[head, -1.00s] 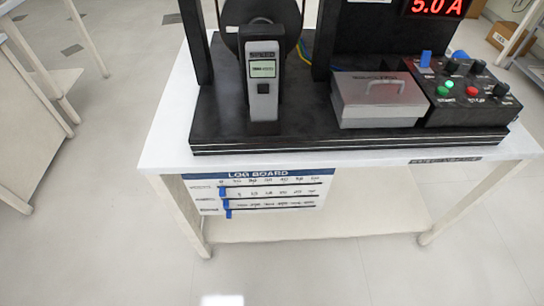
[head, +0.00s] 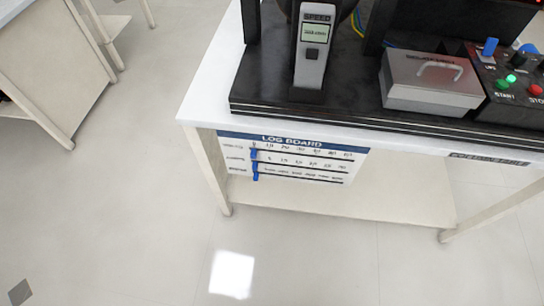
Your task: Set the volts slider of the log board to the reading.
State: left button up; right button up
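The log board (head: 300,168) is a white panel with a blue header, hanging below the front left edge of the table. It has three horizontal slider tracks with number scales. Blue slider knobs (head: 254,155) sit at the left end of the tracks, near the zero mark; the row labels are too small to read surely. The volts reading is not legible in view. Neither of my grippers shows in the head view.
The white table (head: 205,95) carries a black rig base (head: 330,112). On it are a handheld speed meter (head: 312,55), a grey lidded box (head: 435,80) and a control box (head: 515,85) with green and red buttons. Floor in front is clear; another table (head: 60,70) stands left.

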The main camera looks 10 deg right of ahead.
aim_at(254, 151)
jog(key=k, duration=1.2)
jog(key=u, duration=0.75)
jog(key=i, duration=1.65)
jog(key=z, duration=0.7)
